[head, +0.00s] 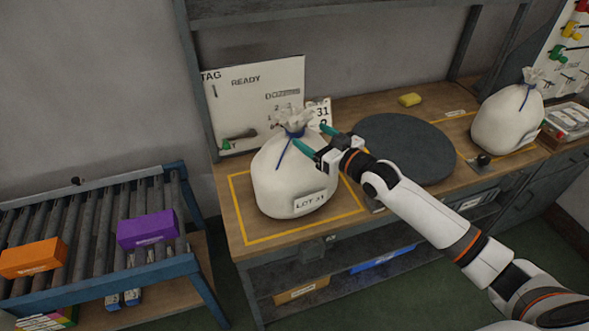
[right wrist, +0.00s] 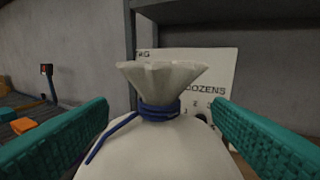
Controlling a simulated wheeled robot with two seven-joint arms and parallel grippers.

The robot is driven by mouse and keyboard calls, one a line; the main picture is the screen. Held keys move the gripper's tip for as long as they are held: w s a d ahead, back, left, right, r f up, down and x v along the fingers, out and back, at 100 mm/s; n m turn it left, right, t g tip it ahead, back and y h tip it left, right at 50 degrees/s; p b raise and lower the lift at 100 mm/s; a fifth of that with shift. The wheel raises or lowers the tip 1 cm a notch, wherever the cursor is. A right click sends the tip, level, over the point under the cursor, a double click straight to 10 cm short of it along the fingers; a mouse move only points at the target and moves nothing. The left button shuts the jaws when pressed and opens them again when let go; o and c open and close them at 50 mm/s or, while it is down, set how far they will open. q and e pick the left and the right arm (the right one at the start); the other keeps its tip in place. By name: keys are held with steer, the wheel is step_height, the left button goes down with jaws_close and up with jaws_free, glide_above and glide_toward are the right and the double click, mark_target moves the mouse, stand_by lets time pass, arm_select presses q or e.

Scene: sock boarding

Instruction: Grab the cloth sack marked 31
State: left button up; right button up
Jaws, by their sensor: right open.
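The cloth sack marked LOT 31 (head: 285,186) is white and stands upright inside a yellow outline on the workbench in the head view. Its gathered neck is tied with a blue cord. My right gripper (head: 314,139) is open, with its green fingers at the height of the sack's neck. In the right wrist view the sack's tied neck (right wrist: 160,108) sits centred between the two spread fingers (right wrist: 160,130), and neither finger appears to touch it. My left gripper is out of view.
A second white sack (head: 507,116) stands at the bench's right. A dark round turntable (head: 405,148) lies between the sacks. A white board (head: 255,100) leans behind the sack. A roller conveyor (head: 95,240) with orange (head: 33,258) and purple (head: 147,229) boxes is at left.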

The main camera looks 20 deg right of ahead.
mark_target(302, 130)
steer(key=shift+x, duration=1.05)
steer(key=shift+w+a+r+p, duration=0.1)
steer(key=shift+w+a+p, duration=0.2)
steer(key=shift+w+p, duration=0.25)
steer(key=p+x, duration=0.1)
steer(key=x, duration=0.2)
steer(key=shift+w+a, duration=0.1)
steer(key=shift+w, duration=0.05)
steer(key=shift+w+a+f, duration=0.2)
steer(key=shift+w+f, duration=0.15)
steer(key=shift+s, duration=0.1)
steer(key=shift+d, duration=0.1)
steer(key=c, duration=0.3)
jaws_close()
steer(key=shift+r, duration=0.2)
